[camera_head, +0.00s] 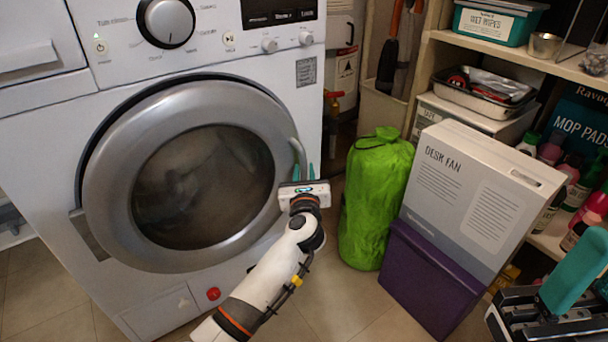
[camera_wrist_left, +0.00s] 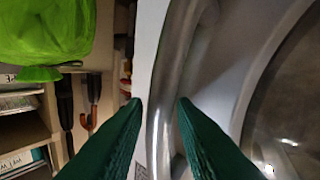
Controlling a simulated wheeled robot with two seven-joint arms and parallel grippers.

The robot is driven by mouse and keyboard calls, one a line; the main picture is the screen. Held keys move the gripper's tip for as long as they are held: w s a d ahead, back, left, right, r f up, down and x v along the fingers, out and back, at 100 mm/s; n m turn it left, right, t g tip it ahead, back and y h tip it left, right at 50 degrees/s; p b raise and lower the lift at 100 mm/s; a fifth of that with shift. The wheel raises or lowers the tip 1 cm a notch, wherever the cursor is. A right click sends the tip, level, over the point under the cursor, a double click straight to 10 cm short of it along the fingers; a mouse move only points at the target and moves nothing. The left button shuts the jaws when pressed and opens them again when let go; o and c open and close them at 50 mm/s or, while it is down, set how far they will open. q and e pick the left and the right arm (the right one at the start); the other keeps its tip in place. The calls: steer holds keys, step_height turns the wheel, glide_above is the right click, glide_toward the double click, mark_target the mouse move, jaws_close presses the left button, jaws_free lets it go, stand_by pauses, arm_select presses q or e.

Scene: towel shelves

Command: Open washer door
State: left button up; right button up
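The washer (camera_head: 255,75) is white and stands at the left in the head view. Its round grey door (camera_head: 110,185) has a dark glass window; a dark gap shows along its upper left rim, and I cannot tell whether it is fully shut. The curved door handle (camera_head: 299,155) is on the door's right edge. My left gripper (camera_head: 303,172) is at this handle. In the left wrist view the handle (camera_wrist_left: 162,115) runs between its two separated green fingers (camera_wrist_left: 160,101). My right gripper (camera_head: 560,290) is partly in view at the lower right, away from the washer.
A green bag (camera_head: 375,195) stands on the floor right of the washer. A desk fan box (camera_head: 470,200) rests on a purple box (camera_head: 425,280) beside it. Shelves (camera_head: 440,70) with bottles and boxes fill the right side. Bare floor (camera_head: 340,300) lies in front.

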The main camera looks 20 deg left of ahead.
arm_select(q)
steer(key=shift+w+a, duration=0.25)
steer(key=shift+w, duration=0.45)
jaws_close()
